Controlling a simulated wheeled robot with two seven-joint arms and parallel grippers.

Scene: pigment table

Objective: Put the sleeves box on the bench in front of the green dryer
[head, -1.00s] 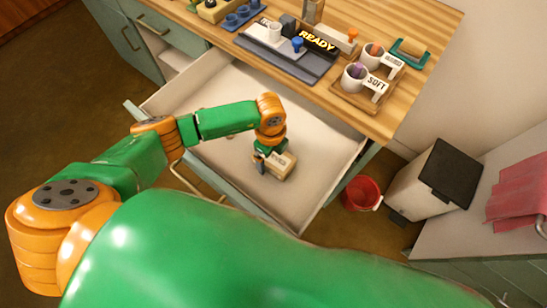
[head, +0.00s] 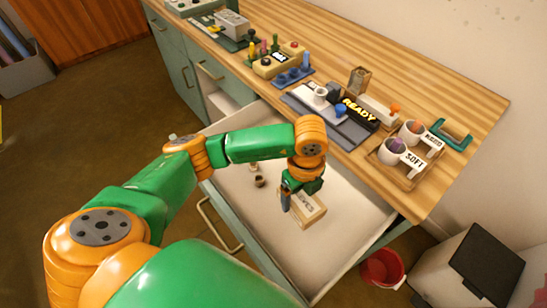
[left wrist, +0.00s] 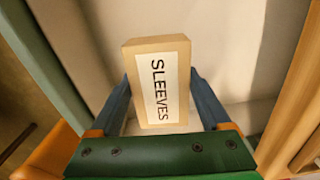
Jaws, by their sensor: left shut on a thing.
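The sleeves box (head: 308,211) is a small tan carton with a white label reading SLEEVES. It is in the open drawer area, and it fills the middle of the left wrist view (left wrist: 158,85). My left gripper (head: 291,199) is shut on it, with one dark finger on each side. I cannot tell whether the box touches the drawer floor. I cannot tell for sure which item is the green dryer; a green-based unit with a grey box (head: 232,25) stands far along the bench (head: 440,90). My right gripper is not in view.
The open drawer (head: 335,262) also holds a small brown cup (head: 259,181). On the bench stand a READY sign (head: 360,111), a tray with cups and a SOFT label (head: 413,160), and a yellow device (head: 277,62). A red bucket (head: 383,268) is on the floor.

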